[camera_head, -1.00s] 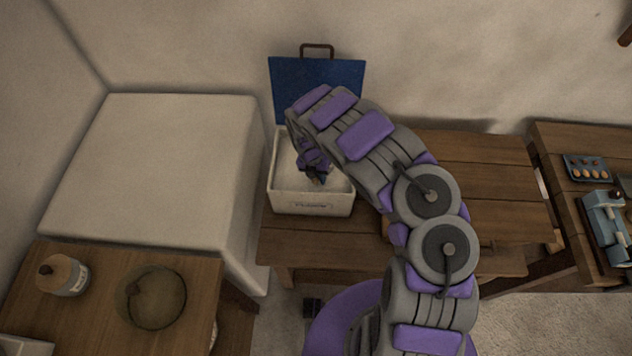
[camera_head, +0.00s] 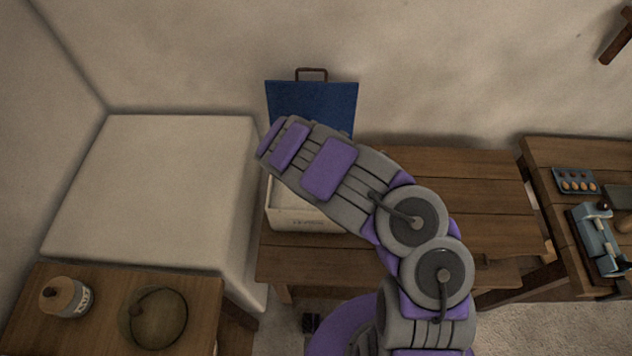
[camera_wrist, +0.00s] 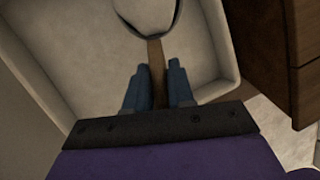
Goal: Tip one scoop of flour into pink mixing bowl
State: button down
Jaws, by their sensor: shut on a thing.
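My gripper (camera_wrist: 157,66) is shut on the wooden handle of a scoop (camera_wrist: 157,52) in the wrist view. The scoop's dark-rimmed head is partly cut off by the top edge, with pale stuff inside its rim. The white flour bin (camera_head: 303,221) stands on the middle table with its blue lid (camera_head: 318,104) raised. In the wrist view the scoop is over the pale inside of the bin (camera_wrist: 222,90). In the head view my arm hides the gripper, the scoop and much of the bin. No pink mixing bowl is in sight.
A lidded jar (camera_head: 66,297) and a see-through greenish bowl (camera_head: 153,318) stand on the left table. A large pale block (camera_head: 160,180) lies behind it. The right table holds an egg tray (camera_head: 576,181) and a blue-grey scale-like device (camera_head: 598,240). The middle table's right part is clear.

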jog(key=shift+t, duration=0.3)
jog(key=shift+s+a+r+p, duration=0.1)
jog(key=shift+s+r+p, duration=0.05)
jog(key=shift+r+p, duration=0.85)
jog(key=shift+s+r+p, duration=0.15)
jog(key=shift+r+p, duration=0.6)
jog(key=shift+r, duration=0.4)
